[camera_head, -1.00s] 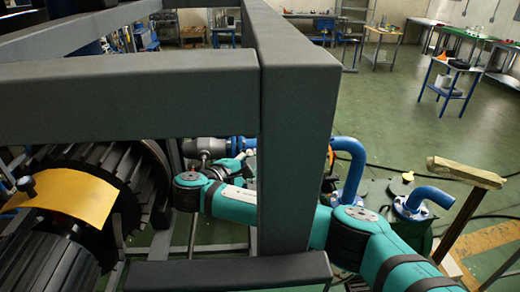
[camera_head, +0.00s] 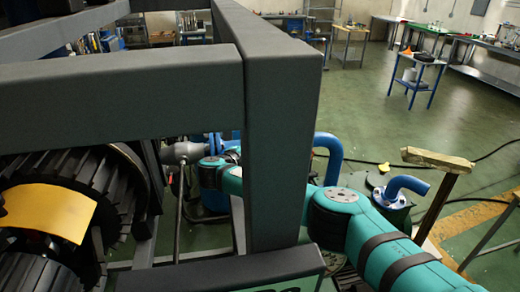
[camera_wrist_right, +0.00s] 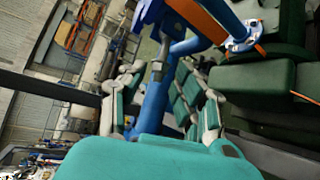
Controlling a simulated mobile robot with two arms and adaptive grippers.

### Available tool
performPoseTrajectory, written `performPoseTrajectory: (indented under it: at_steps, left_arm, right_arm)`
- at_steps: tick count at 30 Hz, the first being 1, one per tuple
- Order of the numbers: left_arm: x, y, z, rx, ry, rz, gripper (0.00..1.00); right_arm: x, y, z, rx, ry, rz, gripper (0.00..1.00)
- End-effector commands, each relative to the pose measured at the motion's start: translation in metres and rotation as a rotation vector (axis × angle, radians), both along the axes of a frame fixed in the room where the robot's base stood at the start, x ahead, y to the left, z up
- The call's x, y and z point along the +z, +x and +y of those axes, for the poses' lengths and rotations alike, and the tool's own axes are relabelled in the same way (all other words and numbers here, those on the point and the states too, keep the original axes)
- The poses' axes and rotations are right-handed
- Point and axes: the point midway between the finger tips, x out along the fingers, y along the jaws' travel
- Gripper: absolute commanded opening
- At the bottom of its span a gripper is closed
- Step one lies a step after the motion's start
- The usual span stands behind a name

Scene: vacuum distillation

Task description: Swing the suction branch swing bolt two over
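In the head view my right arm (camera_head: 345,215) reaches in from the lower right and passes behind a dark grey post. Its far part shows again left of the post, near a grey pipe (camera_head: 185,153) with blue fittings. The gripper itself cannot be made out there. In the right wrist view my right gripper (camera_wrist_right: 163,100) has its fingers spread apart, with blue pipework (camera_wrist_right: 153,105) beyond and between them. A small grey piece (camera_wrist_right: 157,72) on the blue part may be a swing bolt; I cannot tell which one. My left gripper is not in view.
A dark grey frame post (camera_head: 280,130) and beam (camera_head: 120,107) block much of the head view. A finned black wheel with a yellow plate (camera_head: 50,210) is at left. Blue bent pipes (camera_head: 405,185) and a wooden-topped post (camera_head: 437,160) stand at right. Green floor lies beyond.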

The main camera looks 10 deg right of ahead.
Motion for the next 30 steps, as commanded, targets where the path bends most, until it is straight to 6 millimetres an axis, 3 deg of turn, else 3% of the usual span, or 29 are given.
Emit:
performPoseTrajectory:
  at_steps: [6, 18, 26, 30]
  left_arm:
    - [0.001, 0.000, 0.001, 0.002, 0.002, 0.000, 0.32]
    - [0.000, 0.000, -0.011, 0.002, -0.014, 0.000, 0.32]
    - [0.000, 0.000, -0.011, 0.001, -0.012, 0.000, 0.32]
    - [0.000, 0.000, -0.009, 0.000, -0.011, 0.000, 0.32]
  right_arm:
    - [-0.005, 0.015, -0.012, 0.000, 0.000, 0.000, 0.32]
    - [-0.006, 0.019, -0.016, 0.001, 0.001, -0.001, 0.32]
    - [-0.007, 0.018, -0.016, 0.000, 0.000, 0.000, 0.01]
    - [-0.007, 0.018, -0.016, 0.000, 0.000, 0.000, 0.00]
